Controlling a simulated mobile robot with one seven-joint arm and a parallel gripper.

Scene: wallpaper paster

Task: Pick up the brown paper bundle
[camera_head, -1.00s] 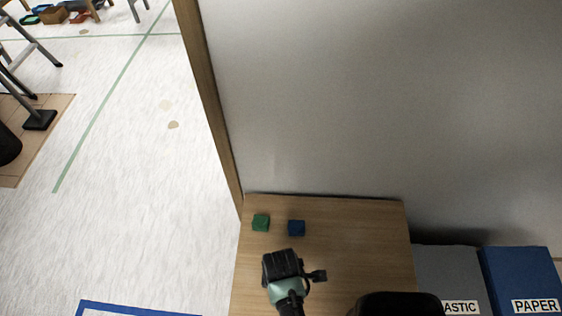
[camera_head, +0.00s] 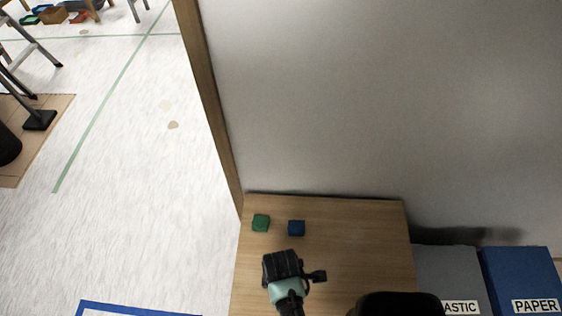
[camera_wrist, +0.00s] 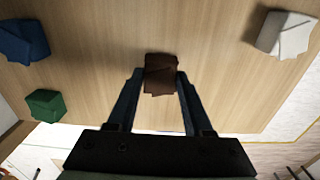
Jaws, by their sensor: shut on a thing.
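The brown paper bundle (camera_wrist: 160,74) shows in the wrist view, between the two dark fingers of my gripper (camera_wrist: 156,78). The fingers are shut on it from its left and right sides. In the head view my gripper (camera_head: 283,265) is over the wooden table (camera_head: 345,225), and its body hides the bundle there. Whether the bundle touches the tabletop cannot be told.
A blue bundle (camera_head: 297,228) and a green bundle (camera_head: 261,222) lie near the table's back edge. A white bundle (camera_wrist: 284,34) shows in the wrist view. A grey bin (camera_head: 447,270) and a blue PAPER bin (camera_head: 520,275) stand right of the table. A wall panel (camera_head: 380,110) rises behind.

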